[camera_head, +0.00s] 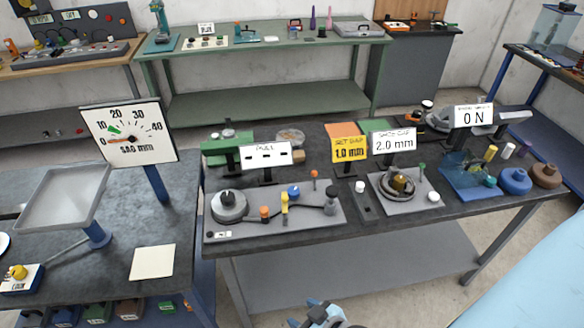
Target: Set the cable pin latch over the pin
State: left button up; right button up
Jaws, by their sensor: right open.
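A grey plate (322,219) lies on the dark middle table and bears a round grey dial (229,206), an orange peg (264,213), a yellow upright part (284,202), a blue knob (294,192) and a thin orange-topped pin (314,178). A dark cable-like line runs to a black post (331,203) at the plate's right. I cannot tell which of these parts is the latch or its pin. My right gripper (322,314) is open at the bottom edge, below and well apart from the plate, partly cut off. My left gripper is not in view.
Signs stand behind the plate, including a yellow "1.0 mm" sign (350,149) and a white "2.0 mm" sign (393,142). A second plate (419,205) with a round fixture sits to the right. A gauge board (129,133) and grey tray (62,197) stand left.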

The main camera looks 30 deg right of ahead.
aim_at(283, 198)
jog(key=z, duration=0.95)
